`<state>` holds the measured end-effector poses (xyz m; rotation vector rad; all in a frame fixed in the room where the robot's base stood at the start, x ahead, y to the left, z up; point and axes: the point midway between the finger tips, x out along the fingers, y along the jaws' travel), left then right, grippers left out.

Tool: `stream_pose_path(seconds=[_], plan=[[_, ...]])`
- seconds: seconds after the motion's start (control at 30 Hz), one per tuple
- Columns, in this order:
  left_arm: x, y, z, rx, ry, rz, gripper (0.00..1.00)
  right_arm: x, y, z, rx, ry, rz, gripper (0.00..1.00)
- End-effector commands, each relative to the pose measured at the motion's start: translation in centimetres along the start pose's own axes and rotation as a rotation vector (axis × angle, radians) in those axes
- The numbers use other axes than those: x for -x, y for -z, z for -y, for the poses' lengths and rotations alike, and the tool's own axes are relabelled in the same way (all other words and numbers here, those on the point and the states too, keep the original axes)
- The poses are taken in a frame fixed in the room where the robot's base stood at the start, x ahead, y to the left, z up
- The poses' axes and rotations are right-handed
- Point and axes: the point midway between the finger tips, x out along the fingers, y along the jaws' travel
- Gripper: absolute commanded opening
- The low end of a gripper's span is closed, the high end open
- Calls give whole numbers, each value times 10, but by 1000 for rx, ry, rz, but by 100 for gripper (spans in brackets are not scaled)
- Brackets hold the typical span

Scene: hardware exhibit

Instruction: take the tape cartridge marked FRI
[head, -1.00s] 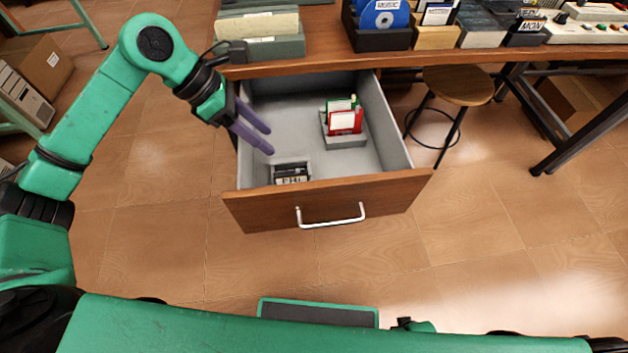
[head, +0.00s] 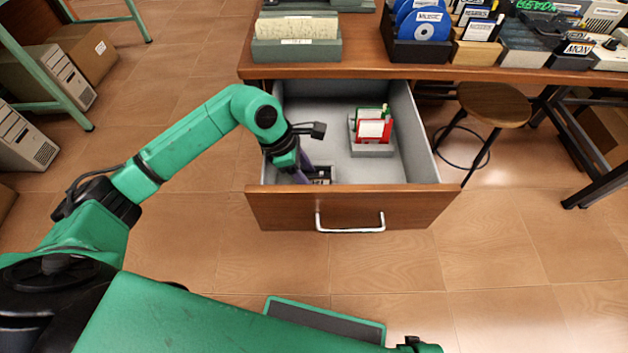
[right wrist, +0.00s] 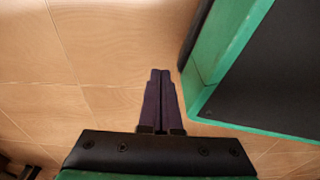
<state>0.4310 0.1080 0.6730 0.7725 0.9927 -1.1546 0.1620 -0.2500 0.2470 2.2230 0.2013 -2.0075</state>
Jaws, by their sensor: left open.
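The tape cartridge (head: 322,181) lies in a small holder at the front left of the open drawer (head: 418,150). It is dark with a pale label. The label, which seems to read FRI in the earlier view, is now mostly hidden by my left gripper. My left gripper (head: 304,176) is open and reaches down into the drawer at the cartridge's left side. I cannot tell whether its purple fingers touch it. My right gripper (right wrist: 160,72) is shut and empty over the floor, away from the drawer.
A grey holder (head: 372,150) with red and green disks stands farther back in the drawer. The drawer front has a white handle (head: 350,228). The desk (head: 350,71) above carries disk boxes and a cartridge marked MON (head: 578,48). A stool (head: 494,103) stands at the right.

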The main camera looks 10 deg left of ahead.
Motion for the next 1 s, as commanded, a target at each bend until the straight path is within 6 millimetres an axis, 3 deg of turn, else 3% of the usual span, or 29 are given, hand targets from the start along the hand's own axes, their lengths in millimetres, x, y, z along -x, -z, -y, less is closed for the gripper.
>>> stream_pose_path(seconds=[0.07,0.2,0.23,0.67,0.87,1.0], plan=[[0,0,0,0,0,0,55,0,0,0,0,0,0,0],[1,0,0,0,0,0,5,0,0,0,0,0,0,0],[1,0,0,0,0,0,0,0,0,0,0,0,0,0],[8,-4,-1,0,-2,2,0,1,0,0,0,0,0,0],[44,-19,-2,-3,-5,4,0,2,-7,0,3,0,3,0],[93,-40,-2,-5,-7,4,0,1,-19,2,8,3,8,0]])
